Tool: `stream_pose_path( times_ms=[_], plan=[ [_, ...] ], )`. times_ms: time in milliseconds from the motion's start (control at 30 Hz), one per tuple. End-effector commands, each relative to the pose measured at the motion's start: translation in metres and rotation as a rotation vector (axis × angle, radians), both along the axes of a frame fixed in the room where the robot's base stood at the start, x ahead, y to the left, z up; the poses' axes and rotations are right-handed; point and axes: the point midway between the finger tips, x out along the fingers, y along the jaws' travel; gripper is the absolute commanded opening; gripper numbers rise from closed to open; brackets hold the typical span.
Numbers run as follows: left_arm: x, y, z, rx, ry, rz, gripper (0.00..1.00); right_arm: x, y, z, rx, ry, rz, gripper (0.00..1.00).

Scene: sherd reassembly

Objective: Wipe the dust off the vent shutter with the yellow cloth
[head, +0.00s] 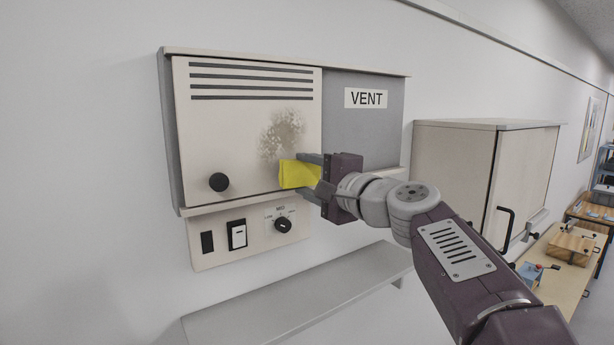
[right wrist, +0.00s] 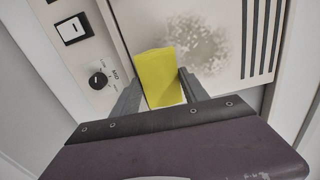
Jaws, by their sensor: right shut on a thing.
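The vent shutter (head: 220,135) is a cream panel on the wall with several dark slots along its top and a black knob (head: 218,182) at its lower left. A brown, speckled dust patch (head: 283,133) lies on its right half; it also shows in the right wrist view (right wrist: 195,45). My right gripper (head: 308,172) is shut on the yellow cloth (head: 295,174), in front of the shutter's lower right, just below the dust. In the right wrist view the cloth (right wrist: 159,78) stands between the fingers. I cannot tell whether it touches the shutter. My left gripper is not in view.
A grey panel labelled VENT (head: 366,98) is right of the shutter. Below is a control plate (head: 250,236) with switches and a dial. A grey shelf (head: 300,300) runs beneath it. A cabinet (head: 480,170) stands at right, near my right arm.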

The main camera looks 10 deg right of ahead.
Motion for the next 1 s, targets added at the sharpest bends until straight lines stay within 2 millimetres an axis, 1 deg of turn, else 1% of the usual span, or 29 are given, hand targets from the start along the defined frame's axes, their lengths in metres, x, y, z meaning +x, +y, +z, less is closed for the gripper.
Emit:
stream_pose_path(
  times_ms=[900, 1000],
  plan=[
    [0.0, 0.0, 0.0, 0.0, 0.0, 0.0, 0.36, 0.017, 0.006, 0.0, 0.0, 0.0, 0.0, 0.2],
    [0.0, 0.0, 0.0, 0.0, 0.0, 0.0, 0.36, 0.017, 0.006, 0.004, 0.0, -0.002, 0.001, 0.2]
  ],
)
